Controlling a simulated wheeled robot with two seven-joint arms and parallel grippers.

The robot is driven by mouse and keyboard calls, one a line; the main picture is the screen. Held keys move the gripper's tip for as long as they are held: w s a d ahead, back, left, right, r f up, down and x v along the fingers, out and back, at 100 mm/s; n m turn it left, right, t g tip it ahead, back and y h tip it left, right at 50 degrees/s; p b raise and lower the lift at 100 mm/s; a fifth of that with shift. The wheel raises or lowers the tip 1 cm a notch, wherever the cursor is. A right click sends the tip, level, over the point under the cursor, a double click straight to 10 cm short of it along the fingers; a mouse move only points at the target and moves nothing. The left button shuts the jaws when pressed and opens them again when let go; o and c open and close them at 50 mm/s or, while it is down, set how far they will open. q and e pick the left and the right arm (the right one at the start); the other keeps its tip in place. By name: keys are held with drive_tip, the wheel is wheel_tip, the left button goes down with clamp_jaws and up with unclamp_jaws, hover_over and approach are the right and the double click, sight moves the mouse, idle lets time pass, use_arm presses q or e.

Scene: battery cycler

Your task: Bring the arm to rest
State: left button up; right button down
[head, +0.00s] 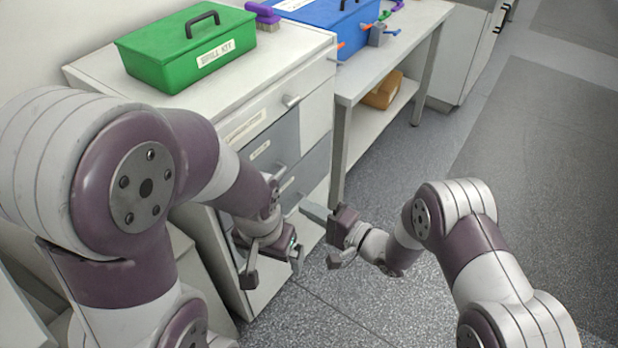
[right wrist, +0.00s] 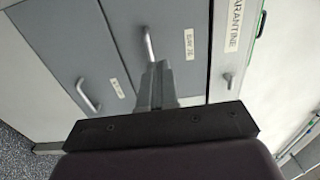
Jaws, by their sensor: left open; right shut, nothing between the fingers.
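My left gripper (head: 272,268) is open and empty. It hangs low, close to the front of the drawer cabinet (head: 300,62), and I cannot tell whether it touches it. My right gripper (head: 308,210) is shut with nothing in it, beside and slightly above the left one, pointing left toward the cabinet. In the right wrist view its fingers (right wrist: 157,78) are together, in front of the grey drawer fronts. Part of the lower cabinet is hidden behind my left arm in the head view.
A green labelled box (head: 185,50), a purple brush (head: 264,14) and a blue box (head: 325,20) stand along the cabinet and bench. A brown-orange bin (head: 383,92) sits on the bench's lower shelf. Drawer handles (head: 290,101) stick out. The floor at right (head: 540,130) is clear.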

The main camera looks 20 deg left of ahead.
drive_tip(key=d+f+n+h, duration=0.5)
drive_tip(key=d+f+h, duration=0.6)
drive_tip(key=s+d+r+n+g+h, duration=0.1)
drive_tip(key=s+d+r+h, duration=0.15)
drive_tip(key=d, duration=0.35)
drive_tip(key=s+d+r+n+g+h, duration=0.1)
drive_tip(key=s+d+g+h, duration=0.15)
drive_tip(key=d, duration=0.45)
drive_tip(key=s+d+r+m+g+h, duration=0.1)
drive_tip(key=s+d+r, duration=0.3)
drive_tip(key=s+r, duration=0.15)
drive_tip(key=s+d+r+m+g, duration=0.1)
drive_tip(key=s+d+r, duration=0.3)
drive_tip(key=s, duration=0.2)
wheel_tip(320, 180, up, 16)
drive_tip(key=w+d+m+t+p, duration=0.1)
drive_tip(key=p, duration=1.2)
drive_tip(key=shift+d, duration=0.15)
